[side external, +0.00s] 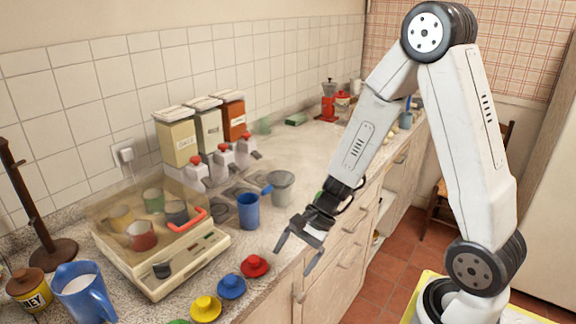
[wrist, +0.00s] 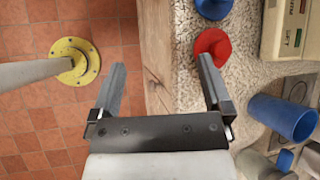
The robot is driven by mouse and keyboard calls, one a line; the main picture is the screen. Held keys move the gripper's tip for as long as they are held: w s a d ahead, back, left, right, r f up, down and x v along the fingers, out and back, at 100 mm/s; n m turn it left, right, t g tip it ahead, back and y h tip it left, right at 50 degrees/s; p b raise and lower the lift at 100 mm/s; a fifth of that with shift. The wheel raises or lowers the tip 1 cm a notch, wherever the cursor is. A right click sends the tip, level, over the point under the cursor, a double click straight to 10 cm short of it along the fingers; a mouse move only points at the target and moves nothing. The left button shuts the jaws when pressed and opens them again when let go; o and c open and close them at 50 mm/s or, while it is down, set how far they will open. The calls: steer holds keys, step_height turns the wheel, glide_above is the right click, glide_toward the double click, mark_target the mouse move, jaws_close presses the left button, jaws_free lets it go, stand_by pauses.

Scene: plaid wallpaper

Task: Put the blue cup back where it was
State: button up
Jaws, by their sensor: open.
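The blue cup (side external: 248,212) stands upright on the speckled counter, just right of the clear-covered device. In the wrist view the blue cup (wrist: 283,117) is at the right, outside the jaws. My gripper (side external: 293,260) is open and empty over the counter's front edge, to the right of the cup and apart from it. In the wrist view the fingers of my gripper (wrist: 160,65) are spread, with the counter edge and floor below. A blue lid-like piece (side external: 231,287) lies between a red one (side external: 255,266) and a yellow one (side external: 205,308).
The device (side external: 190,262) has a clear cover over several coloured cups. A grey cup (side external: 281,188) stands behind the blue cup. A blue jug (side external: 83,293) and a honey jar (side external: 28,289) are at the front left. Three canisters (side external: 178,138) stand by the wall.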

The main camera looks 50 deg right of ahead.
steer(key=s+r+n+h, duration=0.1)
steer(key=n+h, duration=0.1)
steer(key=n, duration=0.3)
steer(key=s+d+r+n+h, duration=0.1)
steer(key=n+h, duration=0.1)
steer(key=n, duration=0.4)
steer(key=s+r+n+h, duration=0.1)
steer(key=r+n+h, duration=0.1)
steer(key=n, duration=0.3)
steer(key=shift+s+d+h, duration=0.4)
steer(key=shift+h, duration=0.2)
